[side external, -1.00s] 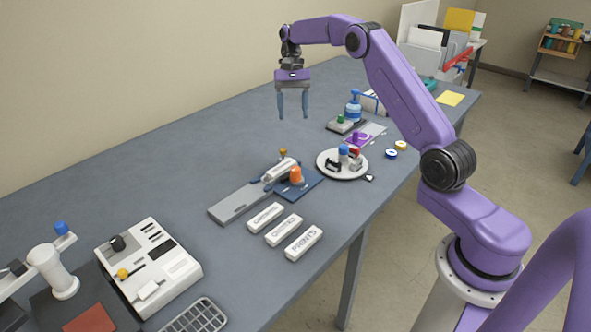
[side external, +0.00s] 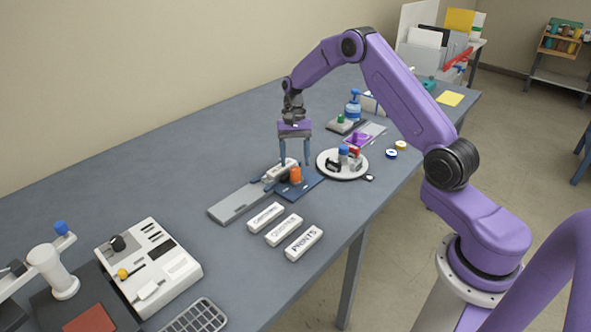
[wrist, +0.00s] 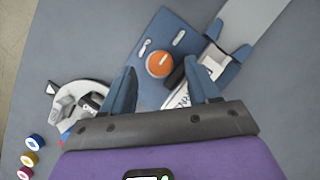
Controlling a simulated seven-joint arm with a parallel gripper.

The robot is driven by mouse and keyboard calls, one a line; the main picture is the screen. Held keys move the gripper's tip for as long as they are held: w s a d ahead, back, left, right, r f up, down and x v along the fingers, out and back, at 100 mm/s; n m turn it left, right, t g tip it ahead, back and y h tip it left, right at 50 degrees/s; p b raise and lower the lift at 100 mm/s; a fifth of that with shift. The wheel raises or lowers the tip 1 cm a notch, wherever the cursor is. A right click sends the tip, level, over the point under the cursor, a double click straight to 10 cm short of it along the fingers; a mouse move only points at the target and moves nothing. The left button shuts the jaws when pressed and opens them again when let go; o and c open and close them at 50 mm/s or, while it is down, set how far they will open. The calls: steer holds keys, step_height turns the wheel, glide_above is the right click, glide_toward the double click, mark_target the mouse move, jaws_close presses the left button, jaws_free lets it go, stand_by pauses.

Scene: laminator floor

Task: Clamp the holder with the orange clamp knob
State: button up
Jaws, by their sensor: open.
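The orange clamp knob (side external: 296,175) stands on a blue plate (side external: 310,187); the wrist view shows its round slotted top (wrist: 159,64). Beside it is the holder (side external: 270,175), a blue frame at the end of a grey rail (side external: 235,204). The holder carries a white lettered piece, partly hidden by my finger in the wrist view. My gripper (side external: 295,161) is open and empty, pointing down just over the knob. In the wrist view the knob shows between and beyond the fingertips; I cannot tell whether they touch anything.
Three white lettered blocks (side external: 284,230) lie in front of the plate. A round white tray (side external: 330,174) with small items stands close on the right. A white machine (side external: 150,268) is at front left. The table behind the rail is clear.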

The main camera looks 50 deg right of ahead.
mark_target(295, 168)
steer(key=shift+x, duration=2)
steer(key=c, duration=1)
steer(key=shift+c, duration=0.2)
